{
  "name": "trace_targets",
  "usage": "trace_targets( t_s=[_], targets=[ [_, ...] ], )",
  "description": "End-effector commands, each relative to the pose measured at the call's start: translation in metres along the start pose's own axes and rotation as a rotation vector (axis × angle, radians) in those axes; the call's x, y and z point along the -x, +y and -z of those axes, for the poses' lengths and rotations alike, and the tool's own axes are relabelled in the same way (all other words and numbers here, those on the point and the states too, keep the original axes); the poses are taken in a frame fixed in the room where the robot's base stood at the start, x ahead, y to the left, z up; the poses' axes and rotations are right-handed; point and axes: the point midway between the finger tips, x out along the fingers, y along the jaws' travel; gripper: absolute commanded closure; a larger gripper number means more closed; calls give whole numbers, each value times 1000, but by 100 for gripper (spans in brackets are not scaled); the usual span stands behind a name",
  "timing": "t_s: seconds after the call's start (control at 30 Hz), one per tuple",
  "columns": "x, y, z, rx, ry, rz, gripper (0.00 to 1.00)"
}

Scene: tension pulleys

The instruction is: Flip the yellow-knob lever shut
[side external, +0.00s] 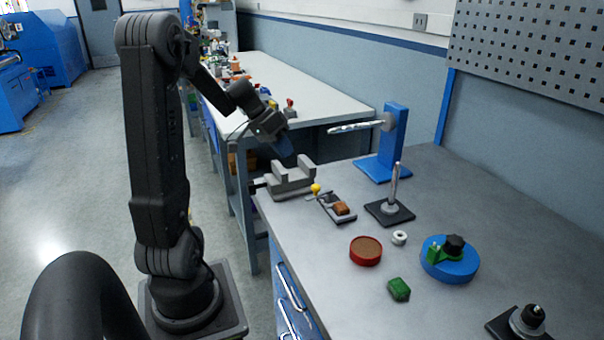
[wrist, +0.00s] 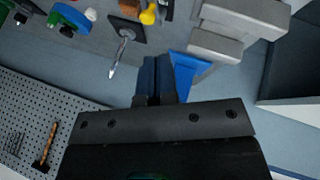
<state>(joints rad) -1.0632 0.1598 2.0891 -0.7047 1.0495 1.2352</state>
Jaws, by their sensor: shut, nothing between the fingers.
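The yellow knob (side external: 315,188) sits at the end of a small lever on a dark base plate (side external: 335,217), which also carries a brown block (side external: 342,208). In the side view the knob end stands a little above the bench, close to the grey vise. In the wrist view the yellow knob (wrist: 149,14) shows at the top edge, beside the brown block (wrist: 130,6); the rest of the lever is cut off. My gripper (side external: 288,158) is above and behind the vise, apart from the knob. Its blue fingers (wrist: 157,62) are shut together and empty.
The grey vise (side external: 290,182) stands left of the lever. A blue stand with a horizontal rod (side external: 396,140) is behind, and an upright rod on a black base (side external: 390,212) is to the right. A red round tin (side external: 365,252) and green block (side external: 399,289) lie nearer.

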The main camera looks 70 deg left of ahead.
Motion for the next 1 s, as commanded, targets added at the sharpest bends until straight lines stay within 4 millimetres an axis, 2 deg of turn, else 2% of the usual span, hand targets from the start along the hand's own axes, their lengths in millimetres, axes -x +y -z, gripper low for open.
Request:
trace_targets(
  t_s=[0.17,0.4,0.6,0.73,1.0],
  targets=[
    [-19,1,0,1,-3,-4,100],
    [-63,1,-1,0,-6,-5,100],
    [-89,1,0,1,-4,-2,100],
    [-97,0,-1,0,-3,-1,100],
    [-99,0,0,1,-2,1,100]
  ],
)
